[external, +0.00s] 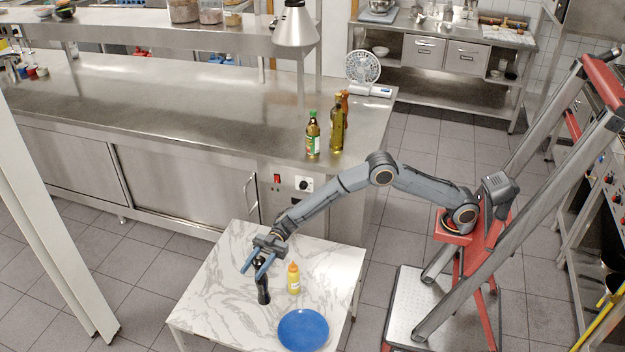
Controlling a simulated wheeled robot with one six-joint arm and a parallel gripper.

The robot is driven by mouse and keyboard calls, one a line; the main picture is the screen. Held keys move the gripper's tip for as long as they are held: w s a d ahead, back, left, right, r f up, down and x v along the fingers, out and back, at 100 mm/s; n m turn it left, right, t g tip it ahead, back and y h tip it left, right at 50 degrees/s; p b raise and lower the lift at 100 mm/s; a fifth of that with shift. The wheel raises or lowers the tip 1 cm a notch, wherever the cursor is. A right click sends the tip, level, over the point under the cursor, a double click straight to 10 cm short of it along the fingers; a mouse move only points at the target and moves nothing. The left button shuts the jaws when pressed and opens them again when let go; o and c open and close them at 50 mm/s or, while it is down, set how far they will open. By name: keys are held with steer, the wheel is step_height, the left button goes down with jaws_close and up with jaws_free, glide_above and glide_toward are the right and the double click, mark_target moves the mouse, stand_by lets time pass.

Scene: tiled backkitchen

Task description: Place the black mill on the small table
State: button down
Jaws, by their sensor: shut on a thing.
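The black mill (263,287) is upright over the small table (218,273), which has a white marble-look top with grey veins. My gripper (260,266) is shut on the upper part of the mill, with its blue-grey fingers on either side. The mill's lower end is at or just above the tabletop; I cannot tell whether it touches. The fingers hide part of the mill's top.
A yellow squeeze bottle (294,281) stands on the small table just right of the mill. A blue plate (303,330) lies at the table's front right. The table's left side is clear. A steel counter (200,100) with bottles (313,138) stands behind.

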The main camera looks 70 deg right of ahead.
mark_target(262, 283)
step_height(262, 283, down, 6)
stand_by(0.4)
steer(key=shift+f, duration=0.15)
steer(key=c, duration=1.1)
jaws_free()
